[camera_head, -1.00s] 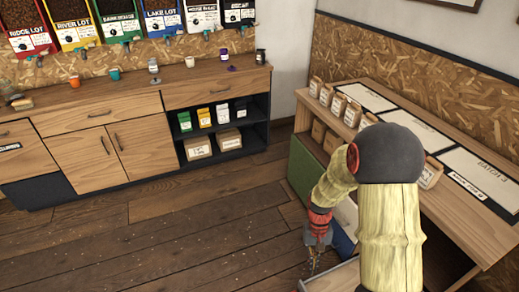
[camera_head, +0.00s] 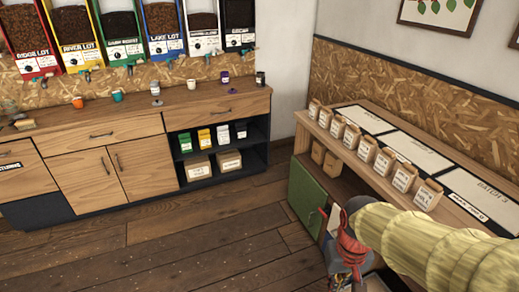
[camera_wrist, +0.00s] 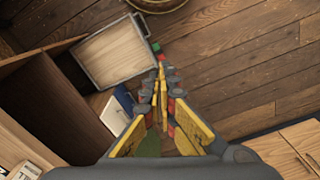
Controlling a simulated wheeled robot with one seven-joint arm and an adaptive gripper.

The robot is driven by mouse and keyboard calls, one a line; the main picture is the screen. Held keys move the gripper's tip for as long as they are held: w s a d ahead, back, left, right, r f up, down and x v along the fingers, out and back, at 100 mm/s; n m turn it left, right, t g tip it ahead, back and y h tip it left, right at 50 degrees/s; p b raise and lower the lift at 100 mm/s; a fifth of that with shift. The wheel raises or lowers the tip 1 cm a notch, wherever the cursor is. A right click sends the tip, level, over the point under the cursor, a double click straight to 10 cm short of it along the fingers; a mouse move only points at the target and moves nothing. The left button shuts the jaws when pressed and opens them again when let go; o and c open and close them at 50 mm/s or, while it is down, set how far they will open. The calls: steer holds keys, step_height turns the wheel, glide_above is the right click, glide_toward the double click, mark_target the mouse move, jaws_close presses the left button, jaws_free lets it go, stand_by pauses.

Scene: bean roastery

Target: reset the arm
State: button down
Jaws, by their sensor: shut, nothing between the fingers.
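My arm enters the head view from the lower right, in a ribbed yellow sleeve. My gripper (camera_head: 345,284) hangs low in front of the right-hand wooden bench (camera_head: 465,225), and its tips are at the picture's bottom edge. In the wrist view my gripper (camera_wrist: 161,68) has its yellow fingers together with nothing between them. It points over the dark plank floor, beside an open wooden drawer or tray (camera_wrist: 113,52) with a grey rim.
Several paper bags (camera_head: 370,148) stand in a row on the bench. A counter (camera_head: 110,118) with cups and bean dispensers runs along the back wall. The floor (camera_head: 200,225) between is clear.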

steer(key=s+r+t, duration=0.2)
steer(key=s+r, duration=0.1)
steer(key=r, duration=0.3)
steer(key=s+r+t, duration=0.2)
steer(key=r+t, duration=0.1)
steer(key=r, duration=0.4)
steer(key=shift+s+r+p, duration=0.3)
steer(key=shift+s+p, duration=0.1)
steer(key=shift+p, duration=0.05)
steer(key=shift+a, duration=0.15)
